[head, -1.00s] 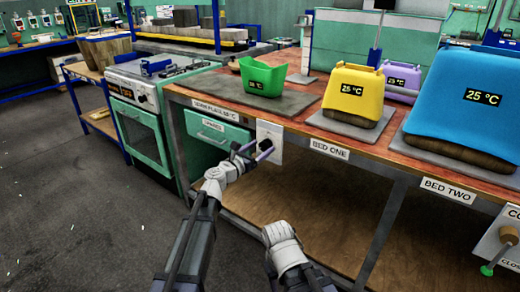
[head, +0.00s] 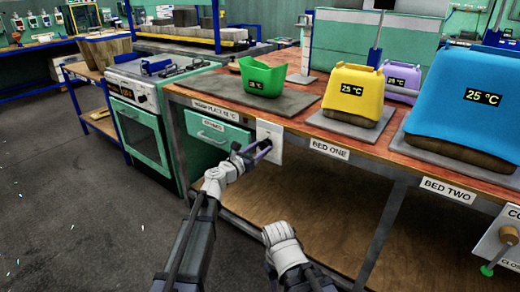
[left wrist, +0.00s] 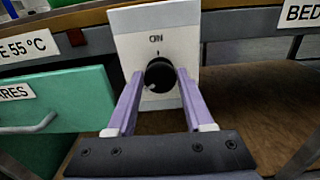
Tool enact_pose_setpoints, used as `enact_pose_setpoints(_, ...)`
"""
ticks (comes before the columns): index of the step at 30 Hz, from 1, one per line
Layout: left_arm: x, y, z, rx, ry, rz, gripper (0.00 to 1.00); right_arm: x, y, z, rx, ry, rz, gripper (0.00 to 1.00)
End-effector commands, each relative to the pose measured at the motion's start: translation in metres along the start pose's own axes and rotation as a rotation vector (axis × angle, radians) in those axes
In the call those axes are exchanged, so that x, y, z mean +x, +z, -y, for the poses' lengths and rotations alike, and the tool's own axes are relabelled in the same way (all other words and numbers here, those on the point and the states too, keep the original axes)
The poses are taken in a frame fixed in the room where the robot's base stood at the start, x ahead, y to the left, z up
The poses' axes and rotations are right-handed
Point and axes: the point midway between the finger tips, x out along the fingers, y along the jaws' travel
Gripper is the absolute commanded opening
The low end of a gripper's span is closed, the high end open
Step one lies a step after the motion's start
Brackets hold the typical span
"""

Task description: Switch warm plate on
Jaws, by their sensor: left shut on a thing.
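The warm plate is a grey slab (head: 292,103) on the bench, above a label reading "WARM PLATE 55 °C". A green tub (head: 263,76) stands on it with a small dark display. Below the bench edge is a white switch panel (head: 271,129) with a black round knob. In the left wrist view the knob (left wrist: 160,76) sits under the word "ON" and a tick; its pale pointer mark is at its lower left. My left gripper (head: 264,147) is at the panel, its purple fingers shut on the knob's two sides. My right gripper is not seen; only part of that arm shows.
A green drawer (head: 213,132) is left of the panel, with a stove (head: 150,95) beyond it. Yellow (head: 354,88) and blue (head: 462,95) covers reading 25 °C stand to the right. The space under the bench is open above a wooden shelf (head: 310,205).

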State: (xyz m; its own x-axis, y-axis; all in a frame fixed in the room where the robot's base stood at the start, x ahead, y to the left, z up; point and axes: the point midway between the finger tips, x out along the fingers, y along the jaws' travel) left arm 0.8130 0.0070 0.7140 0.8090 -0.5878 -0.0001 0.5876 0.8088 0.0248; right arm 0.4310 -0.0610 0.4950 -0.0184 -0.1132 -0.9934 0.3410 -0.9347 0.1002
Motion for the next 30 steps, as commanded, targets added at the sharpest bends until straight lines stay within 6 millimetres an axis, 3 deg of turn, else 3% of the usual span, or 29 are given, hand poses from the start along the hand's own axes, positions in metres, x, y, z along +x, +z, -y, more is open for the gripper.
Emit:
enact_pose_setpoints(8,-0.0001,-0.0002,0.0009,0.161,0.0,0.0,0.0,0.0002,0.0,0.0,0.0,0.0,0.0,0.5)
enact_pose_setpoints(30,-0.0002,-0.0018,0.0037,0.86,-0.001,0.0,0.0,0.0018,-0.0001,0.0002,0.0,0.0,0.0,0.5)
